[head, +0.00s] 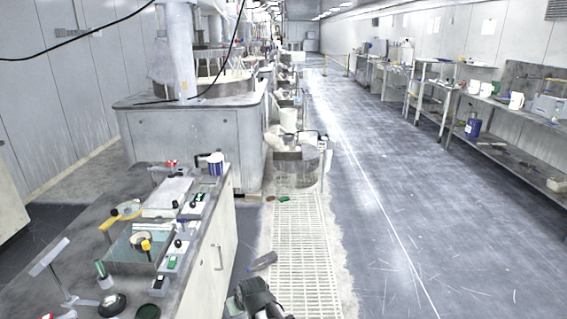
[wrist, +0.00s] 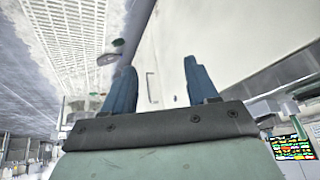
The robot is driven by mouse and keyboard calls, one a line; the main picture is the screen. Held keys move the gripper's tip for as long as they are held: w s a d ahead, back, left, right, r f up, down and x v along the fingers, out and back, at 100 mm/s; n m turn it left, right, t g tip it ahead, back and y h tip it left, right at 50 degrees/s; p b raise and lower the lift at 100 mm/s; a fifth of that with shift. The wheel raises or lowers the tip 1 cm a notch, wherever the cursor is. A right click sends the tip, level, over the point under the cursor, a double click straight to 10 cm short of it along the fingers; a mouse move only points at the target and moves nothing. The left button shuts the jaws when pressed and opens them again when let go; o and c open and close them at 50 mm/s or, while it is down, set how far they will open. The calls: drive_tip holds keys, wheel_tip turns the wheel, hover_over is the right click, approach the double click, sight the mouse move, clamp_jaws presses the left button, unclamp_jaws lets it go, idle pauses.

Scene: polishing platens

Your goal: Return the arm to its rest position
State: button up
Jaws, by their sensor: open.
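My gripper (wrist: 158,88) shows in the wrist view with its two dark blue fingers standing apart. It is open and nothing is between the fingers. In the head view, part of my arm (head: 258,298) shows at the bottom middle, low beside the bench's right side; the fingertips cannot be made out there. In the wrist view the pale bench front with a handle (wrist: 152,88) lies beyond the fingers, and I see no contact with it.
A bench (head: 205,262) at the lower left carries a glass plate, small switch boxes, a blue-and-white cup (head: 216,164) and a stand. A floor grating (head: 300,245) runs beside it. A large polishing machine (head: 190,145) stands behind. Open floor (head: 390,220) lies right, before shelves.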

drive_tip(key=s+d+f+m+g+h, duration=0.1)
drive_tip(key=s+d+f+m, duration=0.15)
drive_tip(key=d, duration=0.75)
drive_tip(key=s+d+f+m+g+h, duration=0.2)
drive_tip(key=d+f, duration=0.2)
drive_tip(key=d, duration=0.7)
drive_tip(key=s+d+f+m+g+h, duration=0.1)
drive_tip(key=s+d+f+m, duration=0.15)
drive_tip(key=d, duration=0.75)
drive_tip(key=s+f+g, duration=0.3)
drive_tip(key=s+f, duration=0.7)
drive_tip(key=s, duration=0.5)
drive_tip(key=s+f+g, duration=0.4)
drive_tip(key=s+f, duration=0.7)
drive_tip(key=s, duration=0.4)
drive_tip(key=shift+d+n, duration=0.3)
drive_tip(key=shift+d, duration=0.05)
